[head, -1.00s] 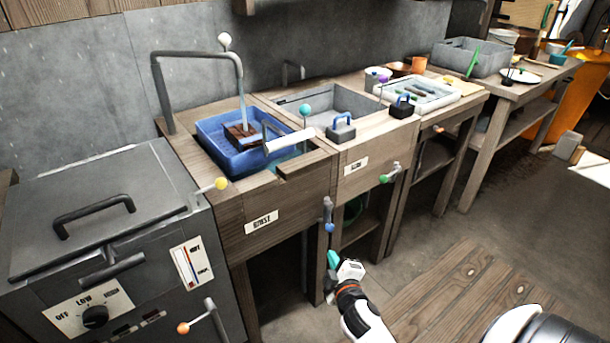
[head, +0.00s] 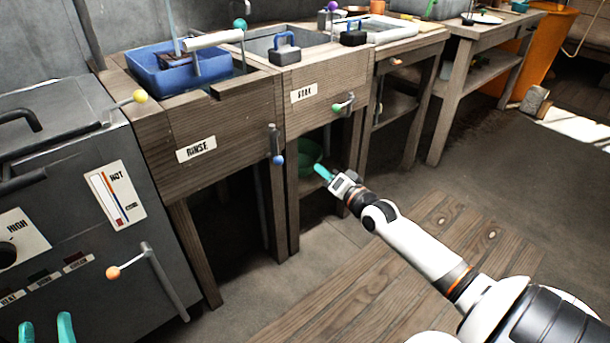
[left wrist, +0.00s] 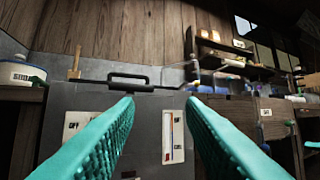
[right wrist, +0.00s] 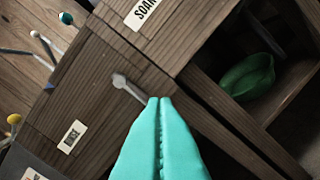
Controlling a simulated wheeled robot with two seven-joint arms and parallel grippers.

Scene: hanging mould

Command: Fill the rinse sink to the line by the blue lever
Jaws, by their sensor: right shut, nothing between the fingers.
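The blue lever (head: 274,140) hangs down on the front at the right end of the rinse sink, its blue knob (head: 278,160) lowest. The wooden rinse sink (head: 150,122) bears the RINSE sign and holds a blue tub (head: 165,86). Its water level and line cannot be made out. My right gripper (head: 322,172) is shut and empty, right of the blue knob in the head view. In the right wrist view the shut fingertips (right wrist: 160,101) cover the end of a grey lever (right wrist: 125,86); contact cannot be told. My left gripper (head: 45,325) is open and empty, facing the grey heater box (left wrist: 90,100).
The soak sink (head: 310,72) adjoins on the right, with a green-knobbed lever (head: 344,106). A green bowl (head: 308,156) sits on the shelf below. The grey heater (head: 70,165) at left has an orange-knobbed lever (head: 130,262). The floor in front is clear.

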